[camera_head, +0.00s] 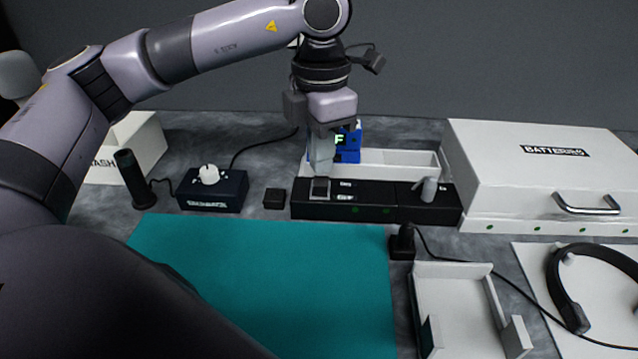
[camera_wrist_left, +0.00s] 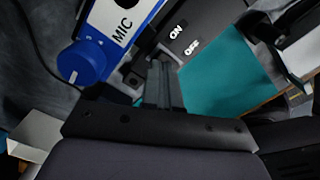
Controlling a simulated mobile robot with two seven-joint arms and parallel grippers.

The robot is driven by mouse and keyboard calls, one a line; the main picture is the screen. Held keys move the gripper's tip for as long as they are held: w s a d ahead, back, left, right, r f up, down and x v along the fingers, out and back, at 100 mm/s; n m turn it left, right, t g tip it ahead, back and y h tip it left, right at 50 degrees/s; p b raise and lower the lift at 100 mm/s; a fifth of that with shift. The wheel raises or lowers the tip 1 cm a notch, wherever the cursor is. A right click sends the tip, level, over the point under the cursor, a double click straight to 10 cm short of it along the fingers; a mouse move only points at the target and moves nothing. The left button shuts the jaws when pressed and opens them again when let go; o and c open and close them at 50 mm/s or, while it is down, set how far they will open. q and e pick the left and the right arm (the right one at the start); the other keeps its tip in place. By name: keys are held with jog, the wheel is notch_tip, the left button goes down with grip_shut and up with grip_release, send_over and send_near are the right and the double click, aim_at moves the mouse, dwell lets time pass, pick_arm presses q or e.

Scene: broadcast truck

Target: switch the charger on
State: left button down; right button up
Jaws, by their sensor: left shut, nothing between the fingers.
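The charger (camera_head: 375,212) is a long black box with green marks on its front. A switch (camera_head: 320,187) with a light frame sits near its left end, beside small white labels. In the left wrist view, the charger's dark top (camera_wrist_left: 188,22) carries the labels ON and OFF. My left gripper (camera_head: 320,174) points down, shut and empty, with its fingertips at or just above the switch. I cannot tell whether they touch it. My right gripper is out of view.
A blue MIC unit (camera_head: 347,146) stands close behind the gripper, its knob (camera_wrist_left: 76,62) near the fingers. A grey peg (camera_head: 428,190) rises from the charger's right end. The white BATTERIES case (camera_head: 500,170) is to the right. A teal mat (camera_head: 290,275) lies clear in front.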

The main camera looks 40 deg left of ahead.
aim_at(321, 180)
pick_arm(q)
jog(key=shift+f+b, duration=0.75)
jog(key=shift+f, duration=0.25)
dwell(0.7)
jog(key=shift+r, duration=0.1)
jog(key=shift+r+p, duration=2.55)
jog(key=shift+r, duration=0.9)
